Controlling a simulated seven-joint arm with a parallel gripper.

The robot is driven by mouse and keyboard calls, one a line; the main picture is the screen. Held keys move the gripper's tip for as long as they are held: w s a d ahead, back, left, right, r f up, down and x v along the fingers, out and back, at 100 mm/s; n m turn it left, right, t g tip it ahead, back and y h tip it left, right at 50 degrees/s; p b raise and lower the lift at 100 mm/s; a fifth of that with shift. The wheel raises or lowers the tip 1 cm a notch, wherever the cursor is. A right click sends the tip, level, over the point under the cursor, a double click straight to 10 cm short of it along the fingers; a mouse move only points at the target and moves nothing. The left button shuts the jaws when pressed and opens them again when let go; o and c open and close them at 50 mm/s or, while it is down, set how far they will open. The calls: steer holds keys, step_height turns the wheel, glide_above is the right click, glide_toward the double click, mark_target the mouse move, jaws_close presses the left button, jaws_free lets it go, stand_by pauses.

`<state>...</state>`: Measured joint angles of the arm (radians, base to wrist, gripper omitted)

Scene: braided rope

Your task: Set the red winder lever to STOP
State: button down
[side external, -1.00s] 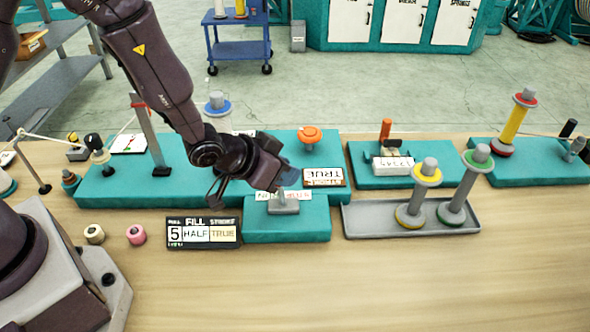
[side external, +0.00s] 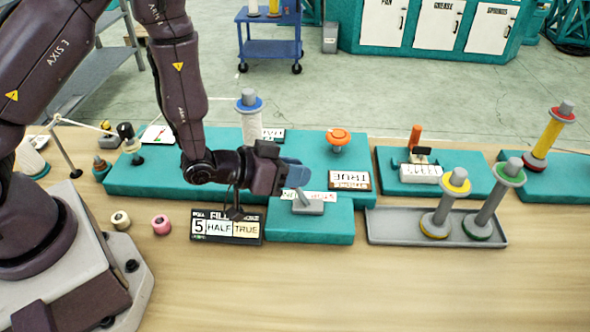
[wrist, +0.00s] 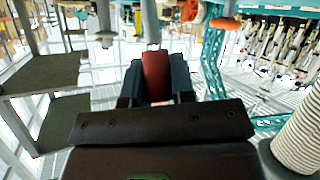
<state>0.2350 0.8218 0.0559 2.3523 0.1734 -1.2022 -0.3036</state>
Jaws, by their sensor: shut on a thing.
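The winder lever stands on a teal block (side external: 335,231) in front of the main bench unit. Its grey shaft (side external: 303,197) rises from a grey base (side external: 313,208) and leans to the left in the side view. My gripper (side external: 297,176) is at the top of the shaft, its blue-grey fingers hiding the handle there. In the wrist view the red handle (wrist: 155,74) lies between the two dark fingers, and my gripper (wrist: 156,82) is shut on it. A white label strip (side external: 325,196) lies behind the lever, upside down and partly hidden, its words too small to read surely.
A black display board (side external: 227,226) is to the left, under my gripper. A grey tray (side external: 378,231) with two spools stands to the right.

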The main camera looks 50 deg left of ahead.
steer(key=shift+s, duration=0.1)
steer(key=c, duration=1)
jaws_free()
steer(key=shift+f, duration=0.1)
steer(key=shift+o, duration=0.2)
steer(key=shift+a, duration=0.1)
steer(key=shift+s+a+r, duration=0.1)
steer(key=shift+s+r, duration=0.15)
steer(key=shift+s, duration=0.1)
step_height(320, 180, up, 8)
steer(key=s, duration=0.1)
steer(key=shift+s+a, duration=0.35)
steer(key=shift+s, duration=0.05)
steer(key=shift+f, duration=0.1)
